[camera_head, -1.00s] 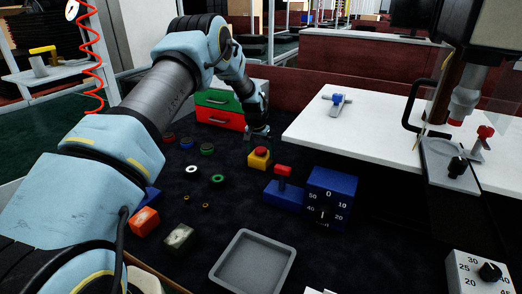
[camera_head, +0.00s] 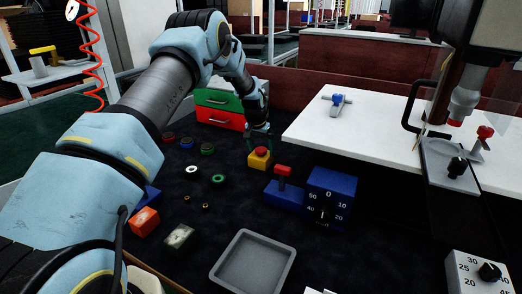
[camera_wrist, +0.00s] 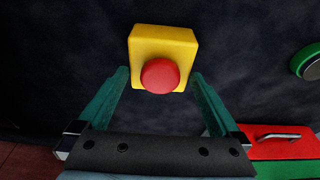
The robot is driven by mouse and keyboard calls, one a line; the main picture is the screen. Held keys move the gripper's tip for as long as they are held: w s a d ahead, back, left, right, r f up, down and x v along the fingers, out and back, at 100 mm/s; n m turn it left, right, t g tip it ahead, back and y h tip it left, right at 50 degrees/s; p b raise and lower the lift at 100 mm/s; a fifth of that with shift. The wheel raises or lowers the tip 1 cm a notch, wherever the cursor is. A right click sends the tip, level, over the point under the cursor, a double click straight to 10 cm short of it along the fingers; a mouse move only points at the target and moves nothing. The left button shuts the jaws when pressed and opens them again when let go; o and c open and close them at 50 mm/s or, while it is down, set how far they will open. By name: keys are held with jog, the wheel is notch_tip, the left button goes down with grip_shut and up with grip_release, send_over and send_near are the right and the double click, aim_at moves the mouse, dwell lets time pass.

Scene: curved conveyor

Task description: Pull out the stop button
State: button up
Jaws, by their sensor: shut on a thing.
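The stop button is a red round cap (camera_head: 260,151) on a yellow box (camera_head: 260,162), standing on the dark table near the drawers. In the wrist view the red cap (camera_wrist: 160,76) faces the camera, with the yellow box (camera_wrist: 163,41) behind it. My gripper (camera_head: 259,147) is at the button from above. In the wrist view its two green fingers (camera_wrist: 161,74) lie on either side of the button, with their tips at the box's side edges. It is shut on the stop button; the exact contact is hard to see.
A blue block with a red top (camera_head: 284,188) and a blue dial box (camera_head: 331,196) stand close to the right. Green and red drawers (camera_head: 219,117) stand behind left. Several round buttons lie to the left. A grey tray (camera_head: 253,264) is in front.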

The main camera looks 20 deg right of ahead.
jog(key=shift+w+d+r, duration=0.1)
jog(key=shift+d+r, duration=0.05)
jog(key=shift+r, duration=0.25)
jog(key=shift+w+d+r, duration=0.1)
jog(key=shift+d+r, duration=0.05)
jog(key=shift+r, duration=0.35)
jog(key=c, duration=0.5)
jog(key=shift+s+a+r, duration=0.1)
jog(key=shift+s, duration=0.05)
jog(key=shift+c, duration=0.8)
jog(key=shift+f, duration=0.25)
jog(key=shift+a+r, duration=0.15)
jog(key=o, duration=1.6)
jog(key=shift+c, duration=0.2)
jog(key=shift+r, duration=0.1)
